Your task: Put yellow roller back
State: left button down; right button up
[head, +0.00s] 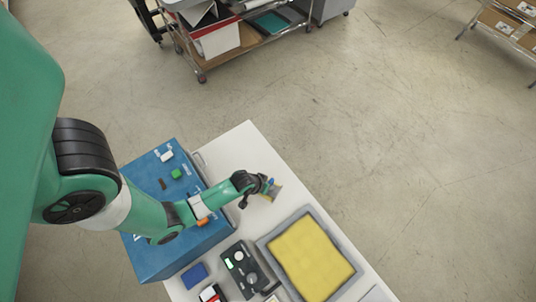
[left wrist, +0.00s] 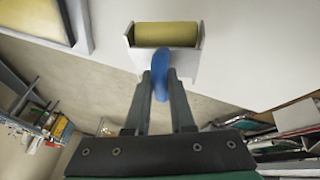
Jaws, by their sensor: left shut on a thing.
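The yellow roller (left wrist: 166,34) has a yellow cylinder in a pale frame and a blue handle (left wrist: 160,88). My left gripper (left wrist: 163,82) is shut on the blue handle, with the cylinder pointing away from the fingers. In the head view the roller (head: 274,190) is small and partly hidden by my left gripper (head: 262,189), over the white table (head: 238,153) near its right edge. I cannot tell whether the roller touches the table. My right gripper is not in view.
A grey tray with a yellow pad (head: 312,258) lies below the gripper in the head view. A blue box (head: 150,255) with small parts on top stands at left. A black control unit (head: 242,266) and a blue block (head: 195,275) lie in front. The table's upper part is clear.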

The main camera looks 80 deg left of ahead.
pick_arm(q)
jog(key=shift+f+b, duration=0.6)
jog(key=shift+f, duration=1.3)
jog(key=shift+f, duration=0.25)
jog(key=c, duration=0.8)
grip_release()
jog(key=shift+r, duration=0.1)
jog(key=shift+o, duration=0.2)
jog(key=shift+s+r, duration=0.1)
jog(key=shift+r, duration=0.4)
jog(key=p+v, duration=0.6)
jog(key=v, duration=0.5)
jog(key=shift+d, duration=0.15)
